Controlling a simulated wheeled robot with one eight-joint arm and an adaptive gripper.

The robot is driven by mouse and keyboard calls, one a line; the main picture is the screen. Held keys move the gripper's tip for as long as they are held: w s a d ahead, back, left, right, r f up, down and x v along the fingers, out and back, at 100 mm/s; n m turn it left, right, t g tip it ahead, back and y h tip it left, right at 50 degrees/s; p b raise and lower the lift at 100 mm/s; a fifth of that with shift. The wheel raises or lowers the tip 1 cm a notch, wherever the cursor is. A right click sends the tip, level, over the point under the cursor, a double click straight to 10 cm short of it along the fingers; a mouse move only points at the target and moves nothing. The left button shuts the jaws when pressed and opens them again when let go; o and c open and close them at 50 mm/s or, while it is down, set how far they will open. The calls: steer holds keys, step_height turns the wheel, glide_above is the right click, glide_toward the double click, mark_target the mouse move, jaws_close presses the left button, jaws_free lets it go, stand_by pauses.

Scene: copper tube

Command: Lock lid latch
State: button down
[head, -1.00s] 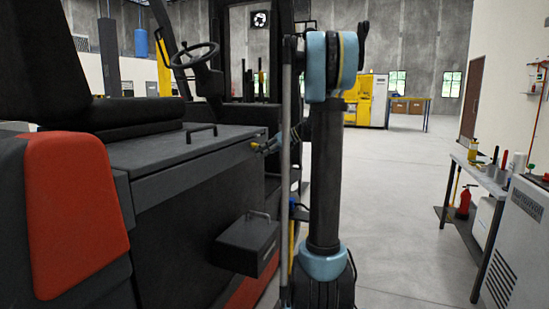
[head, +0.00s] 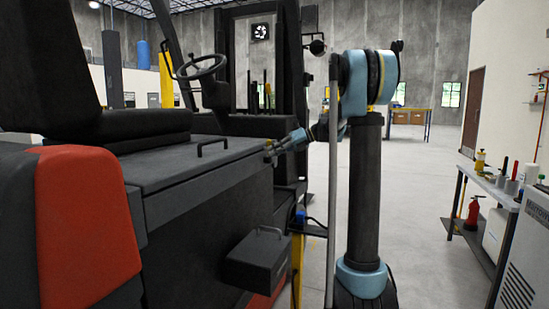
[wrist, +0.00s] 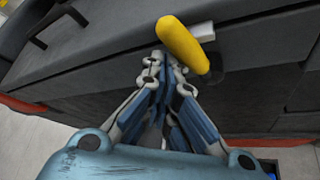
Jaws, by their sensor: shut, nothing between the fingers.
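The yellow-handled latch (wrist: 183,44) sits on the front edge of the dark grey lid (wrist: 140,35) in the wrist view, with a pale metal stub at its right. The handle lies slanted just above my fingertips (wrist: 165,68). The fingers are shut with nothing between them; the tips are close below the handle, and I cannot tell if they touch it. In the head view, my gripper (head: 273,149) is at the right front corner of the lid (head: 170,165). It mostly hides the latch there.
The lid carries a black grab handle (head: 212,147). A steering wheel (head: 203,66) is beyond the lid.

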steer(key=shift+w+d+r, duration=0.25)
steer(key=shift+w+r, duration=0.15)
steer(key=shift+w, duration=0.25)
steer(key=shift+w+r, duration=0.15)
steer(key=shift+w, duration=0.1)
steer(key=s, duration=0.4)
steer(key=w+d, duration=0.1)
steer(key=d, duration=0.8)
steer(key=shift+d+f, duration=0.15)
steer(key=shift+f, duration=0.05)
